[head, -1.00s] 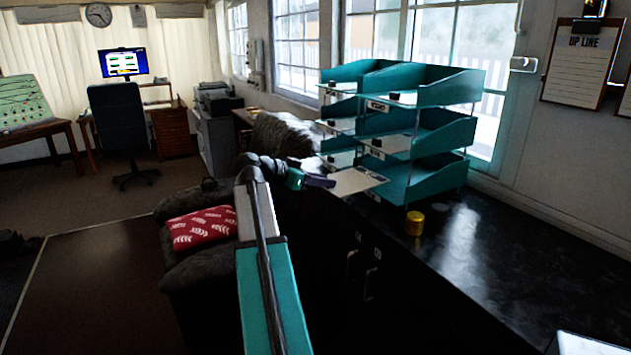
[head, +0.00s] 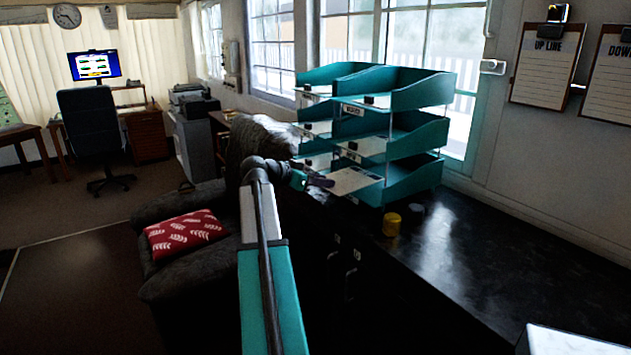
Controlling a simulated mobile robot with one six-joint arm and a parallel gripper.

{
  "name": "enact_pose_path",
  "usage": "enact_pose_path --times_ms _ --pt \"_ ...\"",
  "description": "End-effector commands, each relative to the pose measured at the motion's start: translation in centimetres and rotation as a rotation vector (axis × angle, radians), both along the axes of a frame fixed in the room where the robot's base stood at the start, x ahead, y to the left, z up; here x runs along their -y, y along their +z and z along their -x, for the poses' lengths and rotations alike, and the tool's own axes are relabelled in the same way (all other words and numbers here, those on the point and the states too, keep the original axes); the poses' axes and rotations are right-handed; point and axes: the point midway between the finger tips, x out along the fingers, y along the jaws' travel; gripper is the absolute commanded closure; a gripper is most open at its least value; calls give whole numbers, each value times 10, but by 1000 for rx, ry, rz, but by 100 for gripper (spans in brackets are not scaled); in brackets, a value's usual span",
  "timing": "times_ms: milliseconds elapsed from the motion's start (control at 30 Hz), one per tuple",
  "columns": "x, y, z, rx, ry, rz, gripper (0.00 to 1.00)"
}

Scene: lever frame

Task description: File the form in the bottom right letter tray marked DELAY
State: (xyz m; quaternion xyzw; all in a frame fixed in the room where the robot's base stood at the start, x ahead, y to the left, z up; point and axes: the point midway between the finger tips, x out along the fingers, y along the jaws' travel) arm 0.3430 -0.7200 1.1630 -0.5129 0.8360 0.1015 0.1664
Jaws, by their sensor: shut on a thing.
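A teal letter tray rack (head: 418,95) stands on the dark counter, with two columns of three trays. The bottom right tray (head: 415,182) is the lowest one on the right; its label is too small to read. My gripper (head: 320,180) is at the left of that tray's front, shut on the pale form (head: 354,181). The form lies about flat, and its far part reaches to the tray's front opening. I cannot tell whether it touches the tray floor.
The counter to the right is mostly clear. A dark armchair (head: 190,270) stands at left.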

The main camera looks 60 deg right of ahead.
Motion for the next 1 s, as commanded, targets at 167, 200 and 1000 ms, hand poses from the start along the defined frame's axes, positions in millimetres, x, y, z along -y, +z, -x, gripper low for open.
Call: enact_pose_path --times_ms 167,200,1000 --pt "12 1 8 0 -1 0 100" --pt "15 1 10 0 -1 0 100" --pt "66 -3 42 -1 -1 -1 100"
